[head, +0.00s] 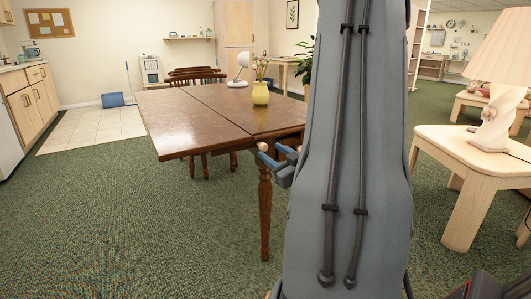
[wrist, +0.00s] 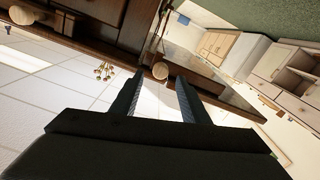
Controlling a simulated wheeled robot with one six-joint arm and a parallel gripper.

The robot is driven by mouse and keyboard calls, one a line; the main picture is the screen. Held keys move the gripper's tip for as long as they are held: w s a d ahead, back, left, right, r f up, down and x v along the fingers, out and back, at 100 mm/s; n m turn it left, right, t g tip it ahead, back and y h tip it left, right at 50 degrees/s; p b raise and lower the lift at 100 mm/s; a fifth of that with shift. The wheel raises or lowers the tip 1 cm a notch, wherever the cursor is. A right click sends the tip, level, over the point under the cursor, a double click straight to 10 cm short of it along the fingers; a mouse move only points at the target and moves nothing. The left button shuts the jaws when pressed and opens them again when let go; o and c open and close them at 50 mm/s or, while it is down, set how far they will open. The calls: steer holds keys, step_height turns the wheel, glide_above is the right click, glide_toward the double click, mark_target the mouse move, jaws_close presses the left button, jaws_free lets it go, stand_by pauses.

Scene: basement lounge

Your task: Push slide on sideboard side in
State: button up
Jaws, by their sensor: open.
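The brown wooden table (head: 185,110) stands ahead in the head view, its raised leaf toward the left. A round light wooden knob (head: 262,147) shows under its near edge, seemingly the slide's end. My gripper (head: 271,153) is open and empty beside this knob, partly hidden by my arm. In the tilted wrist view, my gripper (wrist: 157,82) has its two fingers apart. A round knob (wrist: 160,70) on the dark wood appears between and just beyond the fingertips. I cannot tell whether they touch it. The slide's length is mostly hidden.
A yellow vase (head: 261,94) and a white lamp (head: 238,70) stand on the table. Chairs (head: 196,78) are behind it. A pale side table (head: 470,155) with a lamp stands at right. Green carpet is free at front left. Another knob (wrist: 22,15) shows at upper left in the wrist view.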

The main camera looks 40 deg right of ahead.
mark_target(265, 147)
steer(key=shift+b+x, duration=0.4)
steer(key=shift+x, duration=1.8)
jaws_close()
